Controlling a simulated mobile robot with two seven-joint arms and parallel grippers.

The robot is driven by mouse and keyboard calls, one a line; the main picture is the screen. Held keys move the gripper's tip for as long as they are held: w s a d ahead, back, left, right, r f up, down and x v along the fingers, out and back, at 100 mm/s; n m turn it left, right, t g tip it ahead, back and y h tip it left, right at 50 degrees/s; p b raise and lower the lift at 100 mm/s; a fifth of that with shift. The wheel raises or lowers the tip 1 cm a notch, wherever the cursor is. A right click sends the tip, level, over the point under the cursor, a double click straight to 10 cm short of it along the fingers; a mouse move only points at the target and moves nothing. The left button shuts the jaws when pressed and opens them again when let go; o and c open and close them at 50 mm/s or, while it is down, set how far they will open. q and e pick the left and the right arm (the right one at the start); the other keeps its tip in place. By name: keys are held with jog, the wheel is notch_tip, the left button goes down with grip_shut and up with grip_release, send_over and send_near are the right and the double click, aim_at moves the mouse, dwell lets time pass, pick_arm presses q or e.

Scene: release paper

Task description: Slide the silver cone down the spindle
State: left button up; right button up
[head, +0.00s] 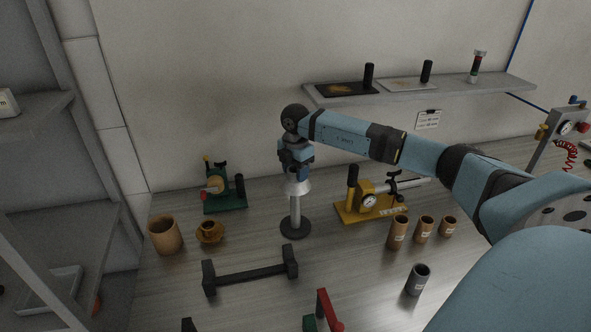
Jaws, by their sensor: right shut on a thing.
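The silver cone (298,187) sits at the upper part of the spindle (295,212), a pale upright post on a round dark base (295,230). My right gripper (296,172) points down over the top of the post and is shut on the silver cone. The gripper hides the cone's top and the upper end of the spindle. The cone is well above the base, with bare post below it. My left gripper is not in view.
A black bar stand (250,273) lies in front of the spindle. A green fixture (224,192) and brown cup (164,235) are left. A wall shelf (440,91) is behind.

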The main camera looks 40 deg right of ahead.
aim_at(295, 193)
jog(key=shift+f+b, duration=2.1)
jog(key=shift+f, duration=2)
jog(key=o, duration=1.1)
jog(key=shift+a, duration=0.1)
jog(key=shift+c, duration=0.2)
jog(key=shift+s+f, duration=0.1)
notch_tip(295, 193, up, 14)
jog(key=shift+r+b, duration=0.2)
jog(key=shift+b, duration=0.5)
jog(key=shift+f, duration=0.1)
